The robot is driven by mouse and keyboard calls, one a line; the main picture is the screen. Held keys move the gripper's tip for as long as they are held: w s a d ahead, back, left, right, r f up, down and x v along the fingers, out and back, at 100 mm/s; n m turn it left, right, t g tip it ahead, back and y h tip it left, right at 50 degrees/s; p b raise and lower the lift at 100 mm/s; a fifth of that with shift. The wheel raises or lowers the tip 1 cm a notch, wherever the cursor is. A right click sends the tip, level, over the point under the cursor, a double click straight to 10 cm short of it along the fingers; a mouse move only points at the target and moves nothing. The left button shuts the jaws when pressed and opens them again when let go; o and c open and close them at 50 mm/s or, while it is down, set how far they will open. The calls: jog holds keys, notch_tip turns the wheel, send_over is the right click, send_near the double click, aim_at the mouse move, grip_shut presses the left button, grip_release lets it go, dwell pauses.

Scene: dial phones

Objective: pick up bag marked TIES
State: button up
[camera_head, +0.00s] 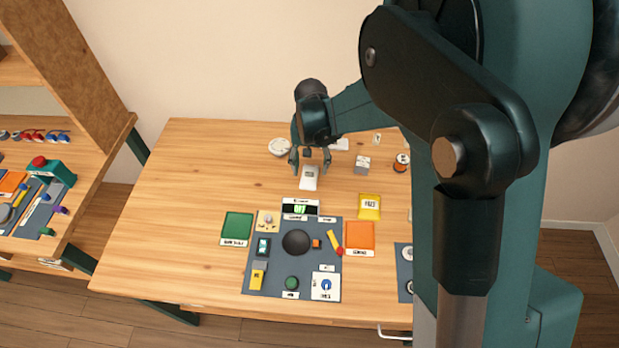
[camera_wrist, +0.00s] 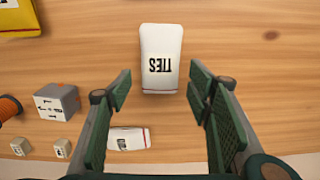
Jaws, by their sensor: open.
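The bag marked TIES is a small white bag with dark lettering and a thin red line near one end. In the wrist view the TIES bag (camera_wrist: 161,50) lies on the wooden table, its lettering upside down, ahead of the gap between my fingers. My gripper (camera_wrist: 158,95) is open and empty, with a dark green finger on either side. In the head view my gripper (camera_head: 310,165) is over the back half of the table, and the white bag (camera_head: 309,178) shows just in front of and between its fingers. I cannot tell the exact height gap.
A second small white bag (camera_wrist: 128,139) lies nearer my left finger. A grey block (camera_wrist: 57,101), small cubes and an orange spool (camera_wrist: 8,108) lie to the left. A yellow bag (camera_head: 369,206) and a dark mat (camera_head: 265,283) with several parts are in front.

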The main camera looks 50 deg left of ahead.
jog(key=shift+f, duration=1.05)
jog(key=shift+c, duration=0.7)
jog(key=c, duration=0.9)
